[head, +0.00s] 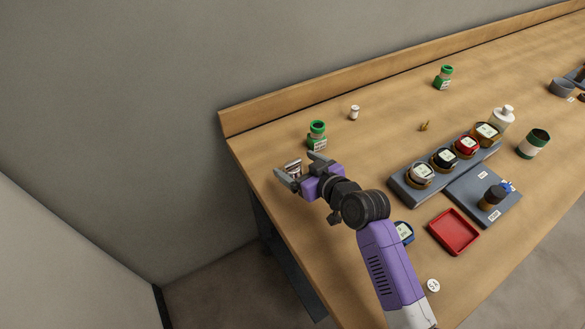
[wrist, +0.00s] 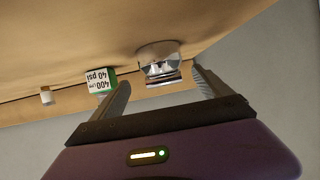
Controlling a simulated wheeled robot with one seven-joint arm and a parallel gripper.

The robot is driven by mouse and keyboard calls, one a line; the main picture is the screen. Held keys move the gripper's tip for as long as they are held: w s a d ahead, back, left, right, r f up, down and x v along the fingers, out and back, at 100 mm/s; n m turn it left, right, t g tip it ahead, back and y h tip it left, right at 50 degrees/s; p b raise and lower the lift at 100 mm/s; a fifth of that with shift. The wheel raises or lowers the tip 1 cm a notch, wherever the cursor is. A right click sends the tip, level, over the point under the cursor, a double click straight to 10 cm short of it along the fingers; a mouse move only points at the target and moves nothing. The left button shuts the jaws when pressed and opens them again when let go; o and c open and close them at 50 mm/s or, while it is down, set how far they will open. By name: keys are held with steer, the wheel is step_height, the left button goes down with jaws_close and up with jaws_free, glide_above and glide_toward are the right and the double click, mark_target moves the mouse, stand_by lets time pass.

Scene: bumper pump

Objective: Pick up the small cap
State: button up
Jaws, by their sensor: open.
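A shiny, stepped metal piece (wrist: 160,62), which looks like the small cap, rests on the wooden bench. In the head view the metal piece (head: 293,168) is near the bench's left edge, partly hidden by the fingers. My gripper (head: 294,163) is open with a finger on either side of it. In the wrist view my gripper (wrist: 160,78) has the piece between and just beyond its fingertips. Whether either finger touches it, I cannot tell.
A green-lidded jar (head: 317,136) stands close beside my gripper, with a small white vial (head: 354,113) behind. A grey rack (head: 408,196) of lidded jars, a red tray (head: 454,231) and a white disc (head: 433,286) lie to the right.

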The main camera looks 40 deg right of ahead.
mark_target(290, 162)
steer(key=shift+a+p+x, duration=0.15)
steer(key=shift+p+x, duration=0.15)
steer(key=shift+x, duration=0.9)
steer(key=shift+a+p+x, duration=0.15)
steer(key=shift+p+x, duration=0.1)
steer(key=shift+x, duration=0.9)
steer(key=shift+w+r, duration=0.1)
steer(key=shift+r, duration=0.05)
steer(key=c, duration=1.5)
steer(key=shift+c, duration=0.8)
steer(key=shift+r, duration=0.1)
